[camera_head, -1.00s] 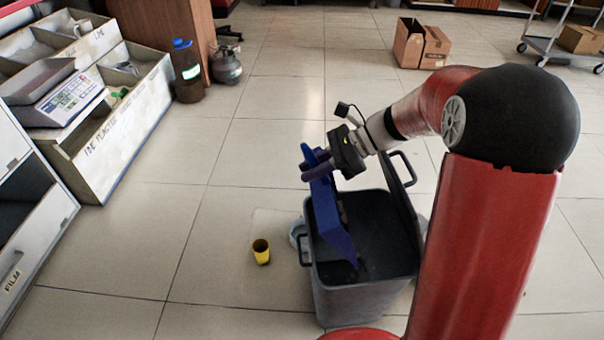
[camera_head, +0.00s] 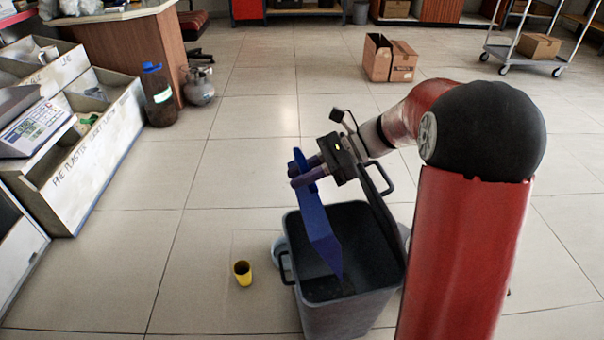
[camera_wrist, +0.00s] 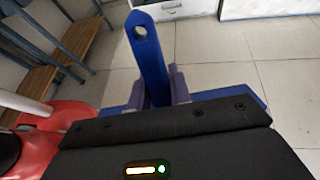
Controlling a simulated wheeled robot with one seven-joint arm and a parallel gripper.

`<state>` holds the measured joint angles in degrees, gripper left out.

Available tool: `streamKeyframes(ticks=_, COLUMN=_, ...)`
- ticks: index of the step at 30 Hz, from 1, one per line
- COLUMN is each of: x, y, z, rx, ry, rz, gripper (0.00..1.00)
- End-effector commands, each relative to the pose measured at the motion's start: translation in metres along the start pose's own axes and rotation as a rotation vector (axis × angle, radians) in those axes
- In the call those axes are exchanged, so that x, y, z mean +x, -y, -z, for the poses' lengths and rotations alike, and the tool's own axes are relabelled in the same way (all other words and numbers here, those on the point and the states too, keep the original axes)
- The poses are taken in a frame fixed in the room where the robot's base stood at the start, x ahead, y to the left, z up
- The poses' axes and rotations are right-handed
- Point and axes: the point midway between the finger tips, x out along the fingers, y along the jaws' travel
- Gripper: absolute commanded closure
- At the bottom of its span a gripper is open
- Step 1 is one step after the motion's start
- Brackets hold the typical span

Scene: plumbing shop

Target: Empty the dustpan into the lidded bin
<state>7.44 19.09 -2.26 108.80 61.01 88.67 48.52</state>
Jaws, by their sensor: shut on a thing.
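The blue dustpan (camera_head: 320,232) is held by my gripper (camera_head: 306,174) above the grey bin (camera_head: 345,318). Its pan hangs steeply tilted, with the lower edge down inside the bin's open mouth. In the wrist view the dustpan's blue handle (camera_wrist: 148,55) stands between the two purple fingers of my gripper (camera_wrist: 160,88), which are shut on it. The bin's lid (camera_head: 381,222) stands open at the bin's right side. A small dark patch shows inside the bin near the dustpan's lower edge; I cannot tell what it is.
A yellow cup (camera_head: 243,273) stands on the floor left of the bin. A pale blue round thing (camera_head: 279,251) is partly hidden behind the bin. Cardboard boxes (camera_head: 390,60) and a trolley (camera_head: 520,55) stand farther back. White bins (camera_head: 90,150) line the left. The middle floor is clear.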

Motion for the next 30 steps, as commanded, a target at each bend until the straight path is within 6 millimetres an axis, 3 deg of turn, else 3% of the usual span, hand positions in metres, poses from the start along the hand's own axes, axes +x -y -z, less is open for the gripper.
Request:
streamKeyframes(ticks=1, x=0.004, y=0.000, z=0.007, rx=-0.001, ry=0.000, rz=0.000, gripper=1.00)
streamKeyframes(ticks=3, x=-0.004, y=0.000, z=-0.010, rx=-0.001, ry=0.000, rz=0.001, gripper=1.00)
streamKeyframes(ticks=11, x=-0.014, y=0.000, z=-0.032, rx=-0.001, ry=0.000, rz=0.001, gripper=1.00)
streamKeyframes(ticks=12, x=-0.008, y=0.000, z=-0.019, rx=0.002, ry=0.000, rz=0.000, gripper=1.00)
streamKeyframes(ticks=20, x=0.002, y=0.000, z=0.004, rx=0.001, ry=0.000, rz=0.000, gripper=1.00)
streamKeyframes(ticks=30, x=0.030, y=0.000, z=-0.003, rx=-0.003, ry=-0.128, rz=-0.002, gripper=1.00)
